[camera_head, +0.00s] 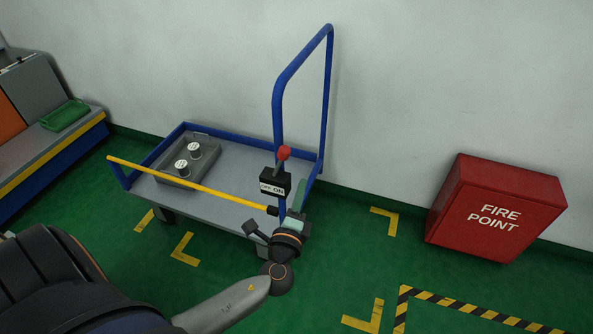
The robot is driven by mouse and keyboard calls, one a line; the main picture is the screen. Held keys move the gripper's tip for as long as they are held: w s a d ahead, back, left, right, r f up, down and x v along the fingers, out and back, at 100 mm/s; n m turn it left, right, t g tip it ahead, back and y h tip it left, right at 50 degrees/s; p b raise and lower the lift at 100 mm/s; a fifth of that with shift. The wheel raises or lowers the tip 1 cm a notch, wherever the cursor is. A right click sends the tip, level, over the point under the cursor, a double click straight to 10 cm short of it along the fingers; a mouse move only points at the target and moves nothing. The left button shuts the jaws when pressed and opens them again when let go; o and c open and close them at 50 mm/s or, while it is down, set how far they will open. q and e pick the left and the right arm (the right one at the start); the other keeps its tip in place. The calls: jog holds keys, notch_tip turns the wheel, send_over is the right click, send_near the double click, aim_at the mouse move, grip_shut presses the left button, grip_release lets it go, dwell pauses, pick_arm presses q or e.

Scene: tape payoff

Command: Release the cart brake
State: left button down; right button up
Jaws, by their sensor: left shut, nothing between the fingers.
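The cart (232,165) has a grey deck and blue rails and stands by the wall. A black brake box (275,178) is on its blue handle post, with a white label that seems to read OFF and ON. A short lever with a red knob (284,153) rises from the box, toward the ON side of the label. My left gripper (301,186) is shut and empty, just right of and below the box in the picture. I cannot tell whether it touches the post. My right gripper is out of view.
A yellow bar (185,183) crosses the cart's front side. A grey tray (163,163) with two silver cylinders sits on the deck. A red FIRE POINT box (497,208) stands right. A bench with a green tray (65,115) stands left. Green floor between is clear.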

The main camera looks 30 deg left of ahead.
pick_arm(q)
jog(key=w+a+r+p, duration=0.1)
jog(key=w+a+p, duration=0.1)
jog(key=w+a, duration=0.4)
jog(key=shift+w+a+r, duration=0.15)
jog(key=shift+r, duration=0.05)
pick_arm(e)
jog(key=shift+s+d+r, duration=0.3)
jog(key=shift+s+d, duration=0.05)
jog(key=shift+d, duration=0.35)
pick_arm(q)
jog(key=shift+a+r+n, duration=0.15)
jog(key=shift+a+n, duration=0.1)
jog(key=shift+n, duration=0.05)
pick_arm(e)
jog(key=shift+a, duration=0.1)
